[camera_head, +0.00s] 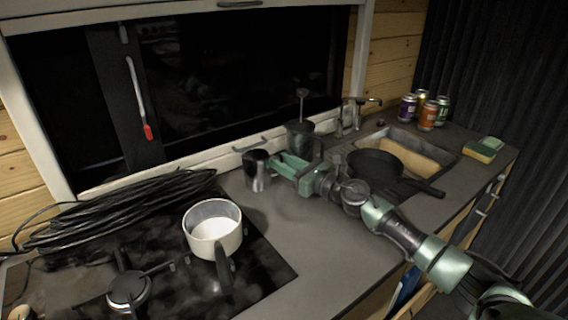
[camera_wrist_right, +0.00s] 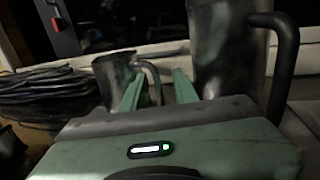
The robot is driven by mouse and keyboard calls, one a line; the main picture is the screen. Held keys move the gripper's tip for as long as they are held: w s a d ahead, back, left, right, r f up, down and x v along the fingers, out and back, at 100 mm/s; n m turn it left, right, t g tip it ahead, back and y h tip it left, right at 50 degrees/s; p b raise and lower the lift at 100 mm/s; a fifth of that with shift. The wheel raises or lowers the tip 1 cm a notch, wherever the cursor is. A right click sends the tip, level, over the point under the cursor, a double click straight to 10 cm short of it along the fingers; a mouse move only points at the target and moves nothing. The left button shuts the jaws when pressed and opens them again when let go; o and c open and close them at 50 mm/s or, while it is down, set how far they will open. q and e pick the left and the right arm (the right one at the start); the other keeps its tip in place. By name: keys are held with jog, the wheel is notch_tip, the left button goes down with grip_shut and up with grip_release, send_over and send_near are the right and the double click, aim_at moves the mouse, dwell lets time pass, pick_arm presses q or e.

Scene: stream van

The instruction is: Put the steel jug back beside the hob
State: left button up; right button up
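The steel jug (camera_head: 257,170) stands upright on the counter, just right of the hob's (camera_head: 262,262) back corner. My right gripper (camera_head: 281,165) is at the jug's right side. In the right wrist view the jug (camera_wrist_right: 115,72) is ahead, with its dark curved handle between my two green fingers (camera_wrist_right: 158,88). The fingers are apart, with space showing around the handle; I cannot tell how far they reach past it. My left gripper is not in view.
A dark plunger pot (camera_head: 301,138) stands close behind my right gripper; its handle (camera_wrist_right: 284,60) is near in the wrist view. A white saucepan (camera_head: 213,228) and black cable coil (camera_head: 120,205) are on the hob side. A frying pan (camera_head: 374,164) lies by the sink. The front counter is clear.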

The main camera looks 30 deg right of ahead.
jog(key=shift+r, duration=0.2)
jog(key=shift+s+d+f, duration=0.1)
jog(key=shift+s+f, duration=0.05)
jog(key=shift+s, duration=0.1)
jog(key=b+v, duration=0.2)
jog(key=v, duration=0.8)
jog(key=shift+b, duration=0.4)
jog(key=shift+s+d, duration=0.25)
jog(key=shift+s, duration=0.45)
dwell(1.1)
